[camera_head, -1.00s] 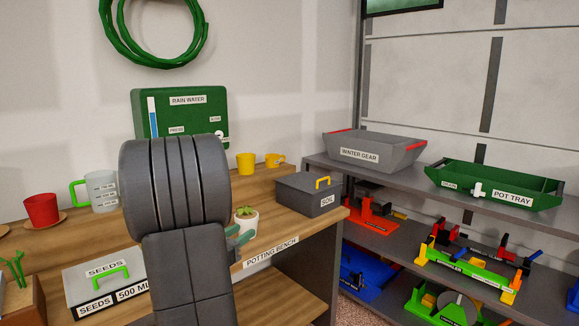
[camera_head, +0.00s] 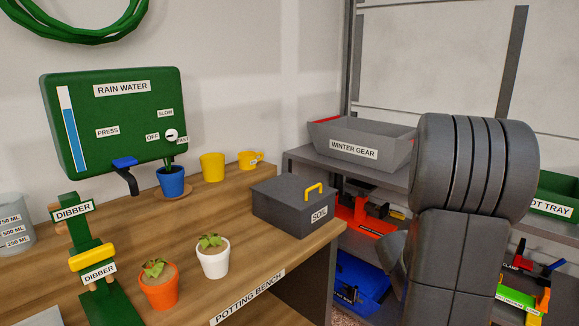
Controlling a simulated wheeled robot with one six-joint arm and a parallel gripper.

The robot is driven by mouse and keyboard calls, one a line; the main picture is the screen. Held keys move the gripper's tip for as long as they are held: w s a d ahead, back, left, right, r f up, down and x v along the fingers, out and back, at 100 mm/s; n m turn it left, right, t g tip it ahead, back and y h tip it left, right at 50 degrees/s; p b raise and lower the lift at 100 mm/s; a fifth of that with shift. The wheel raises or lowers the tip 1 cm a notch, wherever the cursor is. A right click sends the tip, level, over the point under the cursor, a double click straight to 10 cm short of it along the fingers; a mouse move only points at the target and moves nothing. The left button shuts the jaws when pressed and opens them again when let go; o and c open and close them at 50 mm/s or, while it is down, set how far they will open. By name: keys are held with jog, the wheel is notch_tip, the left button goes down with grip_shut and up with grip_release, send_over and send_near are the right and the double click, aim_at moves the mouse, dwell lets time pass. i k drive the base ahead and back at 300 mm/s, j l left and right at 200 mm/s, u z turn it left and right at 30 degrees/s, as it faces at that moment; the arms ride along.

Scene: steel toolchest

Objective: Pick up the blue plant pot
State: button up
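The blue plant pot (camera_head: 171,182) stands upright on a saucer (camera_head: 187,190) towards the back of the potting bench, with a green plant in it. It is below the right part of the green rain water tank (camera_head: 98,155), just right of the tank's dark spout with a blue lever (camera_head: 125,165). My arm is at the right of the view, in front of the shelves and well apart from the pot. My gripper is hidden behind my arm links, so its fingers do not show.
An orange pot (camera_head: 158,293) and a white pot (camera_head: 215,264) stand nearer the front. A yellow pot (camera_head: 212,168) is right of the blue pot. A grey soil box (camera_head: 280,214) sits farther right. The green dibber stand (camera_head: 112,308) is at left.

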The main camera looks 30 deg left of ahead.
aim_at(171, 177)
jog(key=i+l, duration=0.15)
jog(key=i, duration=0.55)
jog(key=i+u, duration=0.15)
jog(key=u, duration=0.35)
jog(key=i+u, duration=0.15)
jog(key=u, duration=0.3)
jog(key=i+l+u, duration=0.1)
jog(key=u, duration=0.4)
jog(key=i+u, duration=0.1)
jog(key=u, duration=0.3)
jog(key=i+u, duration=0.15)
jog(key=u, duration=0.3)
jog(key=i+l+u, duration=0.1)
jog(key=u, duration=0.3)
jog(key=i+l+u, duration=0.1)
jog(key=u, duration=0.35)
jog(key=i+l+u, duration=0.2)
jog(key=j, duration=0.1)
